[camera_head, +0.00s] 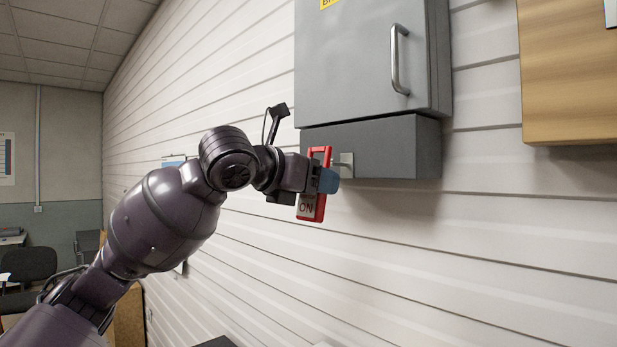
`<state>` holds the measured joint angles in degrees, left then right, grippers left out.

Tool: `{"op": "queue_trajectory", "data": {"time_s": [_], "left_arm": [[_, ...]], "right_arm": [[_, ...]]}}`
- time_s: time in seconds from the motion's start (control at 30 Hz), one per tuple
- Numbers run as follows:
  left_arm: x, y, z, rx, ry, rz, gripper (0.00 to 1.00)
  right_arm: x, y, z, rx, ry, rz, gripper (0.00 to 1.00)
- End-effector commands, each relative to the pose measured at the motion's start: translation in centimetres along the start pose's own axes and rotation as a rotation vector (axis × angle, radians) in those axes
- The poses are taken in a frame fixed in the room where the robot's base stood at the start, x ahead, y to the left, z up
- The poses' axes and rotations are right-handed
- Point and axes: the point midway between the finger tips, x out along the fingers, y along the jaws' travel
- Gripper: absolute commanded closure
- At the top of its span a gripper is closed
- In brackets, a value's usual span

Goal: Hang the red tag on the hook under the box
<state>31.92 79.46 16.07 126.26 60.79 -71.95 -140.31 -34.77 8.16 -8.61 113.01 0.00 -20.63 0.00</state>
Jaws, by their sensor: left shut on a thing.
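My left gripper (322,180) is shut on the red tag (318,210), a flat upright piece with a red border, a slot at its top and a pale label reading "ON". The gripper holds it at the lower left front of the grey box (347,65). A small light metal hook plate (347,164) shows just right of the tag's top, against the lower grey section (405,146). The gripper and tag partly cover the hook, and I cannot tell whether the tag touches it. My right gripper is not in view.
The box has a metal handle (397,60) and is fixed to the white slatted wall (480,250). A wooden cabinet (570,80) hangs at the upper right. The wall below the box is clear. A dark chair (32,268) stands far left.

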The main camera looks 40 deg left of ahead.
Motion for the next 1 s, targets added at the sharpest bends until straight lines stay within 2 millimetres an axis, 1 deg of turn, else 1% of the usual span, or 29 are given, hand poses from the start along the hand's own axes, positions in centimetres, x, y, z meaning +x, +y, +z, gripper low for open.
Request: {"op": "queue_trajectory", "data": {"time_s": [0.57,0.77,1.0], "left_arm": [[2.8,0.0,0.5,-0.002,0.0,-0.002,0.72],[3.8,-0.1,0.6,0.0,0.001,-0.002,0.72],[4.7,0.0,0.1,0.0,0.001,0.001,0.72]], "right_arm": [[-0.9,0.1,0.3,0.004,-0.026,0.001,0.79],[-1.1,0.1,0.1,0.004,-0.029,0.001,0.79],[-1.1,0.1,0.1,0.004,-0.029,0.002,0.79]]}}
